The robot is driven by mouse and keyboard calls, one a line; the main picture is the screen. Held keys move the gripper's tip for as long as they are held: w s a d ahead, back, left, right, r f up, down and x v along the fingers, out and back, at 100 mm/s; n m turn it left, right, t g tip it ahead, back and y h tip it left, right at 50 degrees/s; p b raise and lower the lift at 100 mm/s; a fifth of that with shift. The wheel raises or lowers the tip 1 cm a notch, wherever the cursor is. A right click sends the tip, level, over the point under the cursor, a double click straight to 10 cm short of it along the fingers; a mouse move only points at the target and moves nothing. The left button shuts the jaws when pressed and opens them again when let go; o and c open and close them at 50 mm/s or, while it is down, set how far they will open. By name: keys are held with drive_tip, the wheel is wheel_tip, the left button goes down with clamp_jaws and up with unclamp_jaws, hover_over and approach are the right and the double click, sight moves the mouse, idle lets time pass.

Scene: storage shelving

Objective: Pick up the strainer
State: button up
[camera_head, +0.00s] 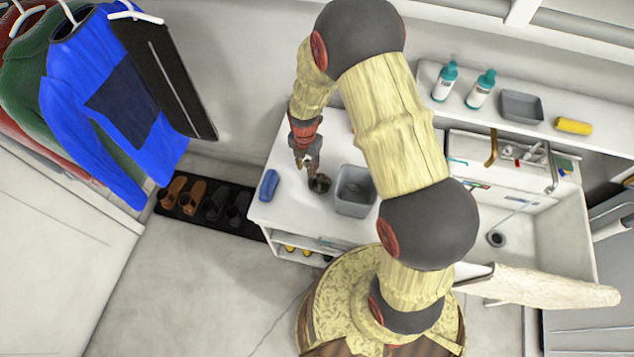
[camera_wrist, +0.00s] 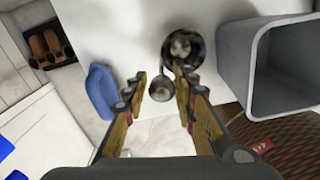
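A small dark round metal bowl, which looks like the strainer (camera_head: 319,184), is on the white counter (camera_head: 285,208), just left of a grey bin. In the wrist view the dark bowl (camera_wrist: 182,46) lies just beyond my right fingertip. A smaller round metal piece with a thin stem (camera_wrist: 161,89) shows between my fingers; I cannot tell whether it is part of the strainer. My gripper (camera_wrist: 160,80) is open, with a gap between each finger and this piece. In the head view my gripper (camera_head: 306,163) points down above the counter, close to the bowl.
The grey bin (camera_head: 355,190) stands close on the right of the bowl. A blue object (camera_head: 269,185) lies at the counter's left edge. A sink (camera_head: 510,225) is to the right. Shoes (camera_head: 195,196) on a dark mat and hanging clothes (camera_head: 110,95) are at left.

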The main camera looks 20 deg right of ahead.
sight(318, 177)
drive_tip(key=f, duration=0.5)
drive_tip(key=shift+d+f, duration=0.1)
drive_tip(key=shift+d, duration=0.1)
clamp_jaws()
idle(0.6)
